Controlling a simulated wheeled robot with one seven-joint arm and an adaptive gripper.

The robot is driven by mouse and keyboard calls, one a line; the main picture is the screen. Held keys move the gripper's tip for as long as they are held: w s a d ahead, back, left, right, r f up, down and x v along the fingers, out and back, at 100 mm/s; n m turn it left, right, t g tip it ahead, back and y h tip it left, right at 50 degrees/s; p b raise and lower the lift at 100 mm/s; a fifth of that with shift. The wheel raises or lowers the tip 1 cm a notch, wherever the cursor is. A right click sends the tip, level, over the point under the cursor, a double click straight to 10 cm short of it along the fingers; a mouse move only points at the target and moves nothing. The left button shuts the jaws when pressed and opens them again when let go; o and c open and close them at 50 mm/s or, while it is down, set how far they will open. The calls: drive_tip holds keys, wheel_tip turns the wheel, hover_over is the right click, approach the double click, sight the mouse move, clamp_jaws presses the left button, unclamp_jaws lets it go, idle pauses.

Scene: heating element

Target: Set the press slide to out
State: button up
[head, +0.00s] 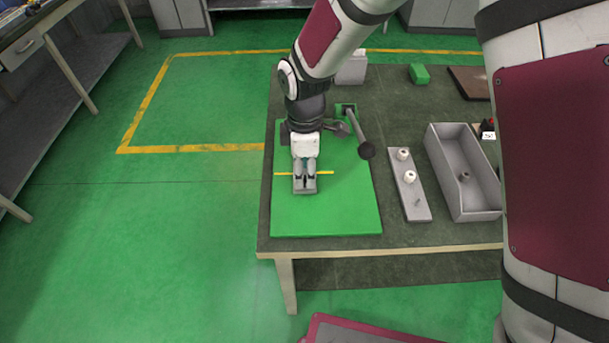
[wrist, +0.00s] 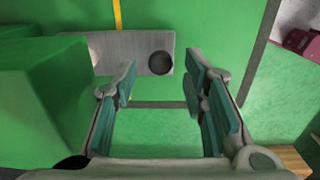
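The press slide is a grey bar (wrist: 125,48) with a dark round spot or knob near its right end in the wrist view. It lies on a green board (head: 345,210), beside a green block (wrist: 38,100). In the head view a grey end of it (head: 305,188) shows under my gripper. My gripper (head: 305,176) points down over it. In the wrist view my gripper (wrist: 160,75) is open, its two teal-padded fingers apart with nothing between them. The fingertips are close to the slide's end; contact cannot be told. My arm hides much of the press in the head view.
A dark lever with a ball end (head: 366,150) rises just right of my gripper. A yellow line (head: 325,173) crosses the board. A grey plate with white knobs (head: 413,200) and an open grey box (head: 475,205) stand further right. The board's front is clear.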

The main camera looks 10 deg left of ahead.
sight(305, 179)
drive_tip(key=shift+f, duration=1.65)
drive_tip(key=shift+s, duration=0.1)
clamp_jaws()
